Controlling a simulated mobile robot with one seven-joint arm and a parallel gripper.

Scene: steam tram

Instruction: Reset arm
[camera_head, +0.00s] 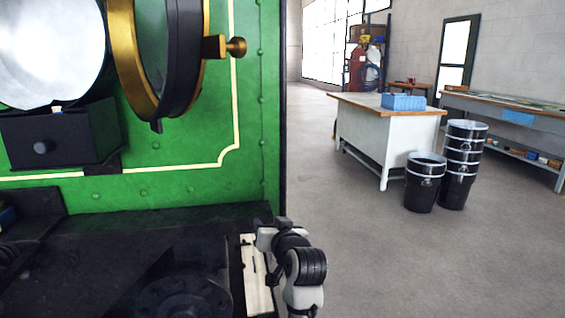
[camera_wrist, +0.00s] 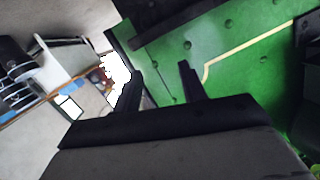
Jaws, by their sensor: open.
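My gripper shows in the wrist view (camera_wrist: 160,82) with its two dark fingers apart and nothing between them. The green riveted panel of the steam tram (camera_wrist: 230,55) lies beyond the fingers there, with its cream line. In the head view my arm is bent at the lower middle, beside the tram's right edge. The green tram panel (camera_head: 180,110) fills the left of that view. A lamp with an open brass-rimmed glass door (camera_head: 130,60) is mounted on it. I cannot make out the fingertips in the head view.
A dark ledge (camera_head: 120,235) runs below the panel, close to my arm. A white workbench (camera_head: 370,140) with a blue crate (camera_head: 403,102) stands at the right back. Black drums (camera_head: 425,185) stand in front of it. Grey floor (camera_head: 400,260) is clear at the lower right.

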